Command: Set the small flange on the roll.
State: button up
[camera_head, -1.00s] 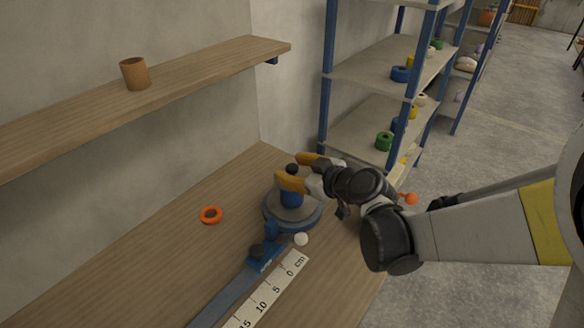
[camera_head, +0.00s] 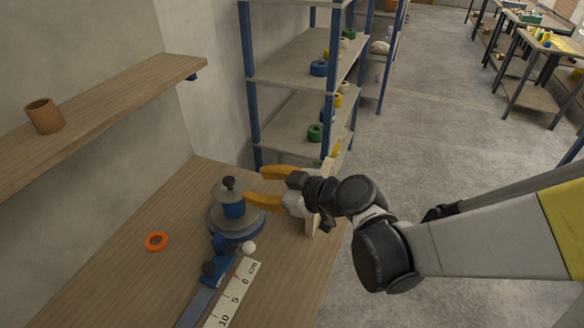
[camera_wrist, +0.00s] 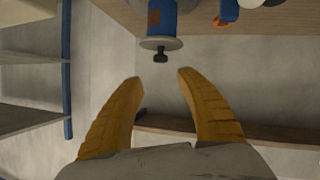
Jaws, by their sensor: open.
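The small flange (camera_head: 226,190) is a grey disc with a black knob on top. It lies on the upper end of the blue roll (camera_head: 234,210), which stands upright on a wide grey disc (camera_head: 216,224) on the bench. In the wrist view the flange (camera_wrist: 170,44) and its black knob show upside down against the end of the roll (camera_wrist: 162,18). My gripper (camera_head: 255,186) has its yellow fingers apart, just right of the flange and pointing at it. In the wrist view the gap between the fingertips (camera_wrist: 159,77) is empty, and the knob is beyond them.
A blue bracket with a dark knob (camera_head: 208,269) and a ruler (camera_head: 232,295) lie in front of the disc, with a white ball (camera_head: 248,248) beside it. An orange ring (camera_head: 157,241) lies on clear bench at left. A wall shelf holds a brown cup (camera_head: 44,116).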

jog(key=s+d+m+h, duration=0.5)
jog(key=s+d+m, duration=0.1)
jog(key=d, duration=0.7)
jog(key=s+d+r+m+g+h, duration=0.1)
jog(key=s+d+m+h, duration=0.4)
jog(key=d, duration=0.7)
jog(key=shift+s+d+r+m+h, duration=0.2)
jog(key=shift+s+d+m+h, duration=0.2)
jog(key=shift+s+m, duration=0.8)
